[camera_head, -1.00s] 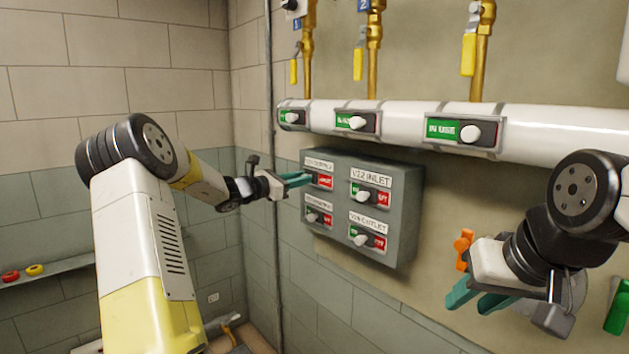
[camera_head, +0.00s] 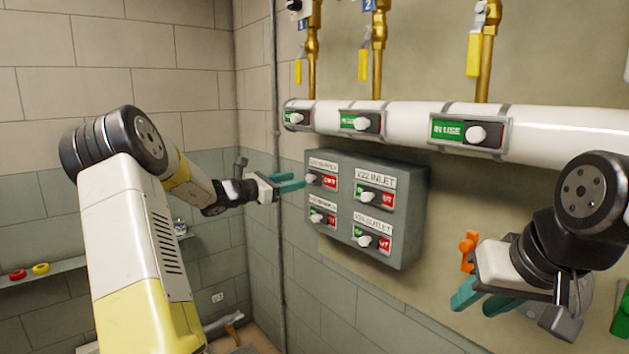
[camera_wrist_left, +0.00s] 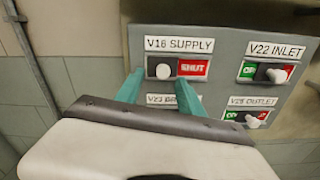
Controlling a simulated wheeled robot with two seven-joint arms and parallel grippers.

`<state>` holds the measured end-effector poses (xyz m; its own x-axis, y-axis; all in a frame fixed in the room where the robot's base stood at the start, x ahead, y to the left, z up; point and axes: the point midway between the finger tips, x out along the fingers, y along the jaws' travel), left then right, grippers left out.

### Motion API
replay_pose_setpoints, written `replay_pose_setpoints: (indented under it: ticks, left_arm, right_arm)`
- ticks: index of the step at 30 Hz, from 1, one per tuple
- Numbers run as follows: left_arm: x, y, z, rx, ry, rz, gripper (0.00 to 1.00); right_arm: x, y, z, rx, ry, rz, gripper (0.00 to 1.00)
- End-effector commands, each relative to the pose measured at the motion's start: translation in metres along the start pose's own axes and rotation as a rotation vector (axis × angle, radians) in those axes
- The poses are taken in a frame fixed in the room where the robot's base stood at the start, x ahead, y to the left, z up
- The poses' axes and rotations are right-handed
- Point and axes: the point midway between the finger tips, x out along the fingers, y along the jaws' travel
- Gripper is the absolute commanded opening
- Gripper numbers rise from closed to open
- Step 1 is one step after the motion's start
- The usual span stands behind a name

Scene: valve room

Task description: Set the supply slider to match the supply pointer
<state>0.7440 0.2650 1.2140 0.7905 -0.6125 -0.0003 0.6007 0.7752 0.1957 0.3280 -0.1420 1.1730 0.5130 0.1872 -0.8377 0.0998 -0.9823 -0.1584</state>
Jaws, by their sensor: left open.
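The V16 SUPPLY slider (camera_wrist_left: 177,68) is at the top left of a grey panel, and its white knob (camera_wrist_left: 163,71) sits at the left with red SHUT showing on its right. In the head view the knob (camera_head: 311,180) is just beyond my left fingertips. My left gripper (camera_head: 303,182) is open and empty; in the left wrist view its teal fingers (camera_wrist_left: 160,88) lie either side of and below the knob. I cannot tell whether they touch it. I cannot make out a supply pointer. My right gripper (camera_head: 473,307) looks open and empty, below the white pipe.
The grey panel (camera_head: 410,230) also has V22 INLET (camera_head: 375,195), V28 OUTLET (camera_head: 371,240) and a partly hidden lower-left slider (camera_head: 321,218). A white pipe (camera_head: 560,135) with green IN USE sliders runs above. An orange handle (camera_head: 467,250) is near my right gripper.

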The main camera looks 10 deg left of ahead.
Motion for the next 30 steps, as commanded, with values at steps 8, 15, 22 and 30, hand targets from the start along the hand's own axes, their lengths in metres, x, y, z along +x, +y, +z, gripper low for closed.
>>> replay_pose_setpoints:
  ticks: [8, 15, 22, 30]
  left_arm:
    - [-0.031, 0.0, -0.001, -0.001, 0.001, 0.001, 0.45]
    - [-0.033, 0.0, 0.0, -0.001, 0.0, 0.0, 0.45]
    - [-0.023, -0.031, 0.009, 0.081, 0.042, -0.072, 0.45]
    - [-0.032, -0.203, 0.038, 0.662, 0.272, -0.502, 0.45]
  right_arm:
    - [0.0, 0.0, 0.0, 0.0, 0.0, 0.0, 0.36]
    - [0.0, 0.0, 0.0, 0.0, 0.0, 0.0, 0.36]
    - [0.0, 0.0, 0.0, 0.0, 0.0, 0.0, 0.36]
    - [0.0, 0.0, 0.0, 0.0, 0.0, 0.0, 0.36]
